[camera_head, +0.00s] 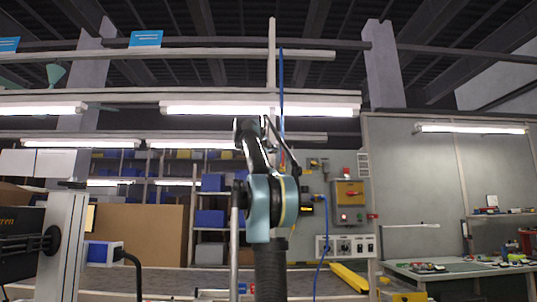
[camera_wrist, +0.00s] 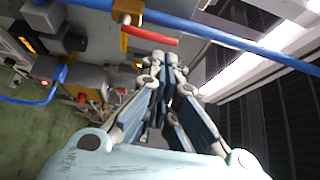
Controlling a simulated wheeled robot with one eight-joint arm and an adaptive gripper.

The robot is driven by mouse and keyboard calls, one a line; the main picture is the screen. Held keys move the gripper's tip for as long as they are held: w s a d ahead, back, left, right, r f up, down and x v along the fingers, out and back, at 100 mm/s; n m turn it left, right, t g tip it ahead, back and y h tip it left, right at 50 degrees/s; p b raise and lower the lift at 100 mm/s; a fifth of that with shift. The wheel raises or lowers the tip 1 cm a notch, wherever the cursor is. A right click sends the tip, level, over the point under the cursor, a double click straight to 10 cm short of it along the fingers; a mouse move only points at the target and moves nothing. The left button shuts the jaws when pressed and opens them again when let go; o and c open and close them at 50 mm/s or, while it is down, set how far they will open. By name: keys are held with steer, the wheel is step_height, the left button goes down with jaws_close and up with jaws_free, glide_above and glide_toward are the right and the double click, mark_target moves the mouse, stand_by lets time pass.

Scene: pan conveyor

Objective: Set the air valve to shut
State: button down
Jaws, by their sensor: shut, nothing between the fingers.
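The air valve (camera_wrist: 126,12) shows at the top of the wrist view as a yellow, brass-like body with a red lever handle (camera_wrist: 152,36). The handle points right in the picture, roughly along a nearby blue pipe. My gripper (camera_wrist: 163,60) is shut and empty. Its fingertips lie just below the red handle in the wrist view, and I cannot tell whether they touch it. In the head view my arm covers much of the valve area, and I cannot make out the fingertips clearly.
A blue air line (camera_head: 281,95) hangs down beside my arm in the head view. A grey control box (camera_head: 349,201) and a switch panel (camera_head: 345,246) are on the wall to the right. A workbench (camera_head: 462,268) stands at far right.

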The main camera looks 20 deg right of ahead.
mark_target(283, 159)
steer(key=x, duration=0.8)
steer(key=shift+d, duration=0.1)
stand_by(0.3)
